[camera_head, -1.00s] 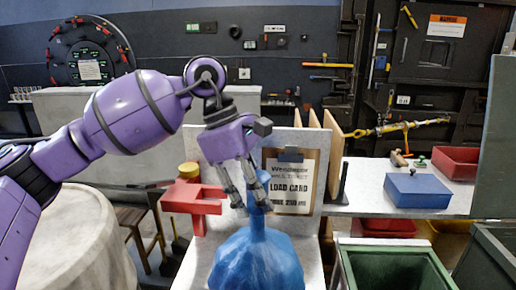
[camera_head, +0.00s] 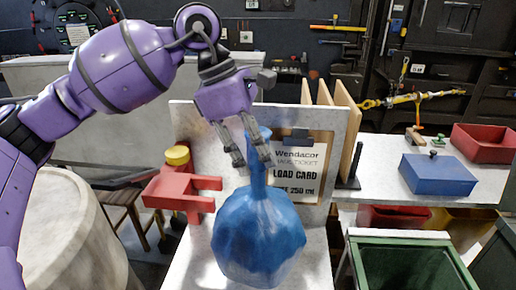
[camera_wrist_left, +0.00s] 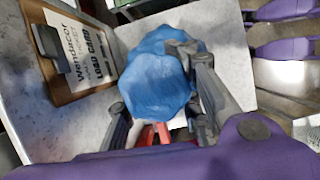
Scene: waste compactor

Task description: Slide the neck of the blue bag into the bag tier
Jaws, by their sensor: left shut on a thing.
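The blue bag (camera_head: 258,238) hangs or stands over the white counter, its body bulging below a narrow upright neck. My left gripper (camera_head: 253,160) is shut on the neck near its top. I cannot tell whether the bag's bottom touches the counter. The red bag tier (camera_head: 180,190), with two prongs pointing right and a yellow cap on top, is left of the neck. The neck is right of the prong tips, outside the slot. In the left wrist view the bag (camera_wrist_left: 157,85) lies between my fingers, and part of the red tier (camera_wrist_left: 155,133) shows behind. My right gripper is out of view.
A clipboard with a load card (camera_head: 296,175) leans on a white panel behind the bag. Wooden dividers (camera_head: 345,125), a blue box (camera_head: 437,174) and a red bin (camera_head: 484,145) are to the right. A green bin (camera_head: 405,262) stands at the front right.

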